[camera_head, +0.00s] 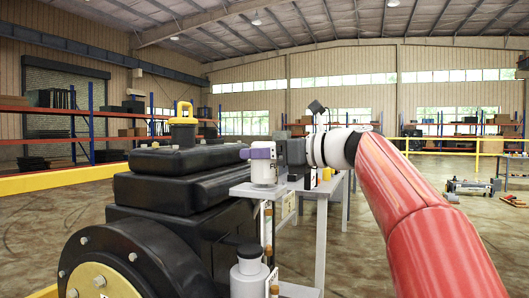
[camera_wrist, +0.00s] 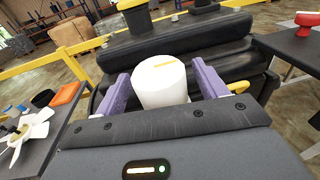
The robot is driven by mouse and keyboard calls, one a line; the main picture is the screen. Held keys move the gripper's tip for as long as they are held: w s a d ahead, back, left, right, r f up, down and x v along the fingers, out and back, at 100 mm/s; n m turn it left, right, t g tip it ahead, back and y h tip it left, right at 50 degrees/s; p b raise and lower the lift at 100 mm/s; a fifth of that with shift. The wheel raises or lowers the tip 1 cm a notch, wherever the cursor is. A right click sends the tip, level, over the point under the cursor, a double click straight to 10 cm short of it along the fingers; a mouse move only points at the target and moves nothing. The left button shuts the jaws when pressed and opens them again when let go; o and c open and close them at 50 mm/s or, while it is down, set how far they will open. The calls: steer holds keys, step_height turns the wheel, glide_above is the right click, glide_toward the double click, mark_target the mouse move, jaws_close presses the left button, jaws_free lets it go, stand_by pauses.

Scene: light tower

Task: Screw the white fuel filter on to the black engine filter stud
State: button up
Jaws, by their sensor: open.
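The white fuel filter (camera_wrist: 161,84) is a smooth cylinder with a yellow mark on its top. It stands between the two purple fingers of my gripper (camera_wrist: 164,79) in the wrist view, against the side of the black engine (camera_wrist: 178,45). The jaws are open, with a finger on each side of the filter. In the head view the filter (camera_head: 264,172) shows below a purple finger of my gripper (camera_head: 262,153), at the right side of the engine (camera_head: 182,187). The engine filter stud is hidden, so I cannot tell whether the filter sits on it.
A grey table (camera_head: 322,192) stands behind my gripper with small items on it. A grey cylinder with a black cap (camera_head: 248,272) is low beside the engine. In the wrist view a white fan (camera_wrist: 29,131) lies on a left table and a red object (camera_wrist: 306,19) on a right one.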

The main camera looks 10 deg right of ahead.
steer(key=shift+c, duration=0.2)
steer(key=c, duration=1.1)
steer(key=shift+a+m+t+h, duration=0.15)
steer(key=shift+m+t+h, duration=0.45)
steer(key=shift+h, duration=0.1)
steer(key=shift+c, duration=0.2)
steer(key=shift+m+t+h, duration=0.3)
steer(key=shift+m+t+h, duration=0.6)
steer(key=shift+h, duration=0.3)
steer(key=shift+f, duration=0.15)
steer(key=shift+m, duration=0.3)
